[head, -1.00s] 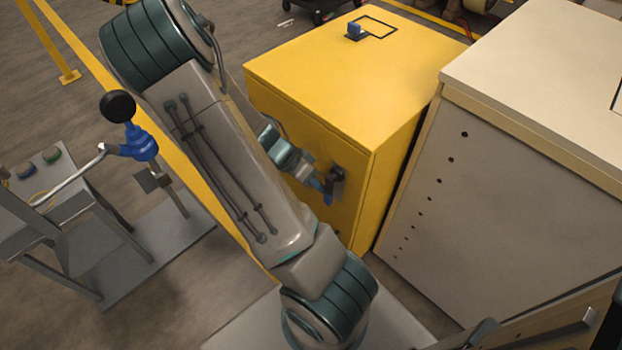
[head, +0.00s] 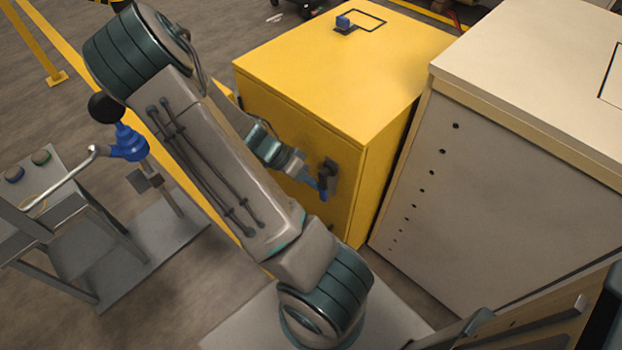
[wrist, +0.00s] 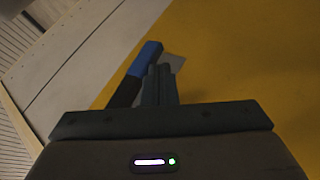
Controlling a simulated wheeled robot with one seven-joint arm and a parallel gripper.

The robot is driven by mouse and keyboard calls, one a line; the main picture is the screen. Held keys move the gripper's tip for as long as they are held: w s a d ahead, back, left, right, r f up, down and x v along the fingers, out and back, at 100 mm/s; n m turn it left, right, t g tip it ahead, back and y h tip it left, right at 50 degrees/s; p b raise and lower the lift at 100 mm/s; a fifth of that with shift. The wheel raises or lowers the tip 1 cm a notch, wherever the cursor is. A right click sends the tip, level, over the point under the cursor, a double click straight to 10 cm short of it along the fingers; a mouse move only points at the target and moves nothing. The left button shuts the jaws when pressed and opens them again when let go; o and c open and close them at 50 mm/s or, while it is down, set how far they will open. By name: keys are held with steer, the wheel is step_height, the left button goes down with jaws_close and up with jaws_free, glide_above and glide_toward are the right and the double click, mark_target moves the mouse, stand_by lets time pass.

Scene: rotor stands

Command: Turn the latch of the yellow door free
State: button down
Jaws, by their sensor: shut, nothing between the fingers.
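The yellow cabinet (head: 335,80) stands in the middle of the head view, with its yellow door (head: 290,125) on the side facing my arm. The latch (head: 329,176) is a dark handle on a plate near the door's right edge, with a blue part. In the wrist view the latch handle (wrist: 138,72) is tilted, blue at its upper end and black lower down. My gripper (wrist: 160,72) is shut and empty. Its fingertips are right beside the handle, over a grey plate; I cannot tell whether they touch it. In the head view my gripper (head: 310,178) is partly hidden at the latch.
A pale grey cabinet (head: 500,180) stands close on the right, with a narrow gap to the yellow one. A grey stand (head: 60,220) with buttons and a blue lever (head: 128,142) with a black knob is at left. Bare floor lies between.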

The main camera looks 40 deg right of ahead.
mark_target(324, 194)
steer(key=s+g, duration=0.1)
steer(key=f+g+h, duration=0.1)
steer(key=g, duration=0.1)
steer(key=shift+s+d+n+g, duration=0.1)
steer(key=shift+s+n+g, duration=0.2)
steer(key=shift+s+n, duration=0.1)
steer(key=s+g, duration=0.1)
steer(key=s+n+g+h, duration=0.1)
steer(key=g, duration=0.3)
steer(key=shift+s+d+n+h+b, duration=0.1)
steer(key=shift+s+n+h+b, duration=0.2)
steer(key=shift+s+b, duration=0.1)
steer(key=shift+s+d+r+n+g+h+b, duration=0.1)
steer(key=shift+s+r+n+g+h+b, duration=0.1)
steer(key=shift+s+r+n+g+h, duration=0.4)
steer(key=shift+s+r+n+g+h+b, duration=0.35)
steer(key=shift+n+g+h, duration=0.3)
steer(key=shift+g+h, duration=0.4)
steer(key=shift+s+d+r+n+g+h+b, duration=0.1)
steer(key=shift+s+r+n+g+h, duration=0.15)
steer(key=shift+s+n+g+h, duration=0.55)
steer(key=shift+w+g, duration=0.2)
steer(key=shift+g, duration=0.05)
